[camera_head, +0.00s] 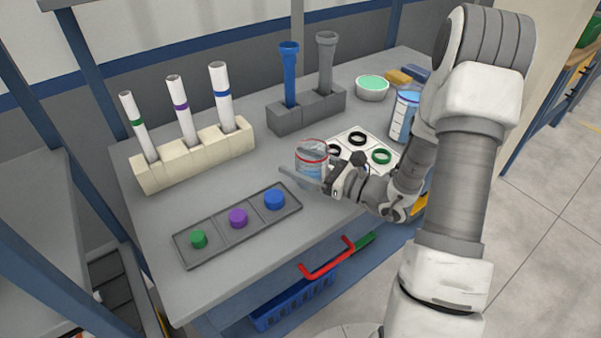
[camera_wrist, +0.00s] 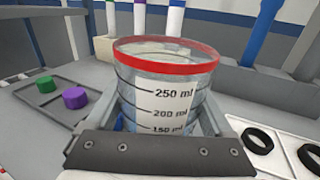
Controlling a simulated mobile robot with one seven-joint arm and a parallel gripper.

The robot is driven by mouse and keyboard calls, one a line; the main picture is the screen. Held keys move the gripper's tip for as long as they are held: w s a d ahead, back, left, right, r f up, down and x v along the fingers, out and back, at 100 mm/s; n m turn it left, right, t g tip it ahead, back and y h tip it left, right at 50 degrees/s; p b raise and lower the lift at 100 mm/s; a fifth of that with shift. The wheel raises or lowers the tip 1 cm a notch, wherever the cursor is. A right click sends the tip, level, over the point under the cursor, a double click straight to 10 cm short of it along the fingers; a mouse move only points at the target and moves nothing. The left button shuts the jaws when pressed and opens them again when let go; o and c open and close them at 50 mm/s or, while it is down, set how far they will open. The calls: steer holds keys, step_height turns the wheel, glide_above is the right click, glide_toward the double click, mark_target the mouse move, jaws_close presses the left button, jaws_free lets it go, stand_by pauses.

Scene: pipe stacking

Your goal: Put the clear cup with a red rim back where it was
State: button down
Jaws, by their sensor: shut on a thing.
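The clear cup with a red rim (camera_head: 311,157) is upright near the middle of the grey table, between the dark tray and the white ring card. It also fills the middle of the wrist view (camera_wrist: 165,88), with volume marks on its side. My gripper (camera_head: 314,178) is shut on the cup from the front right. The fingers hide its lower part in the wrist view, and I cannot tell whether its base touches the table.
A dark tray (camera_head: 222,240) with green, purple and blue caps lies to the left. A white card (camera_head: 368,148) with rings lies to the right. A tube rack (camera_head: 193,156), a grey block (camera_head: 306,110), a bowl (camera_head: 372,87) and a blue-liquid container (camera_head: 403,115) stand farther back.

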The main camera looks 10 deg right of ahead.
steer(key=shift+f+b, duration=0.3)
steer(key=shift+f, duration=1.2)
steer(key=shift+f, duration=0.15)
steer(key=shift+f+b, duration=0.5)
steer(key=shift+b, duration=0.05)
jaws_free()
steer(key=shift+r+p, duration=0.5)
steer(key=shift+r, duration=0.05)
steer(key=shift+s+d+r, duration=0.15)
steer(key=shift+d+r, duration=0.05)
steer(key=shift+d, duration=0.05)
steer(key=p+v, duration=0.1)
steer(key=v, duration=1)
steer(key=shift+s+d, duration=0.1)
steer(key=shift+s, duration=0.1)
